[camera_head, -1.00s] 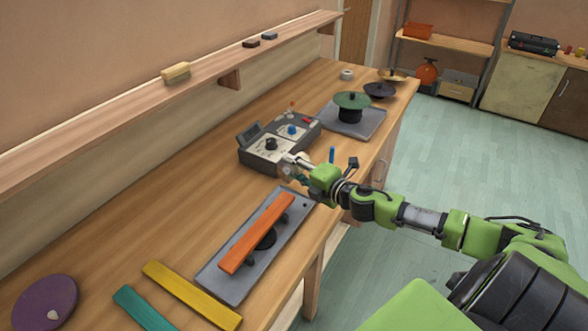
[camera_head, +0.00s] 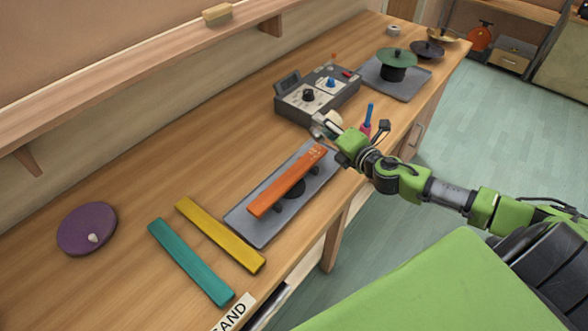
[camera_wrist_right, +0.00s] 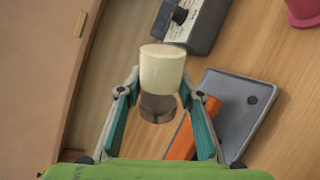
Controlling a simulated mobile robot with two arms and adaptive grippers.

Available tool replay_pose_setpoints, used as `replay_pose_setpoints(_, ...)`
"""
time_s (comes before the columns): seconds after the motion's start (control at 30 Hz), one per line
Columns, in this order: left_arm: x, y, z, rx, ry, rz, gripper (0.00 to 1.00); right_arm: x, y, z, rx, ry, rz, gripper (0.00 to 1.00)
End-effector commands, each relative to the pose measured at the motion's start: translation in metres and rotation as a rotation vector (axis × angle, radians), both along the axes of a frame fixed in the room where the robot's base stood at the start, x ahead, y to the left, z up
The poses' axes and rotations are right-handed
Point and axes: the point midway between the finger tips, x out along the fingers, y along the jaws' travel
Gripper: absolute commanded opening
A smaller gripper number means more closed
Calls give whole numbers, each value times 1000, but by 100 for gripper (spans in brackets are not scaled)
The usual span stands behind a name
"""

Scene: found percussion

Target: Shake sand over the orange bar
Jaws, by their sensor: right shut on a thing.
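The orange bar (camera_head: 280,187) lies across dark supports on a grey tray (camera_head: 240,224). Small pale specks show on its far end. My right gripper (camera_head: 324,126) is near that far end, beside the control box. In the right wrist view it is shut on a cream shaker (camera_wrist_right: 162,70) with a dark grey lower part, between the teal finger pads. The shaker's cream part also shows in the head view (camera_head: 334,117), partly hidden by the gripper. The orange bar (camera_wrist_right: 184,138) is partly hidden by a finger in the wrist view. My left gripper is not in view.
A control box (camera_head: 318,95) with knobs stands just beyond the gripper. A red cup with a blue-handled tool (camera_head: 368,115) stands to its right. Yellow (camera_head: 222,236) and teal (camera_head: 190,262) bars and a purple disc (camera_head: 87,229) lie left. A SAND label (camera_head: 233,312) marks the front edge.

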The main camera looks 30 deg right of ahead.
Motion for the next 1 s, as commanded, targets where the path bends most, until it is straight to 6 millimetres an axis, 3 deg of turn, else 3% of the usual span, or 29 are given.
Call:
replay_pose_setpoints(0.7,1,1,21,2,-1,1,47,-20,48,2,2,-1,1,7)
replay_pose_setpoints(1.0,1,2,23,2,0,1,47,-23,55,1,-1,-1,0,7)
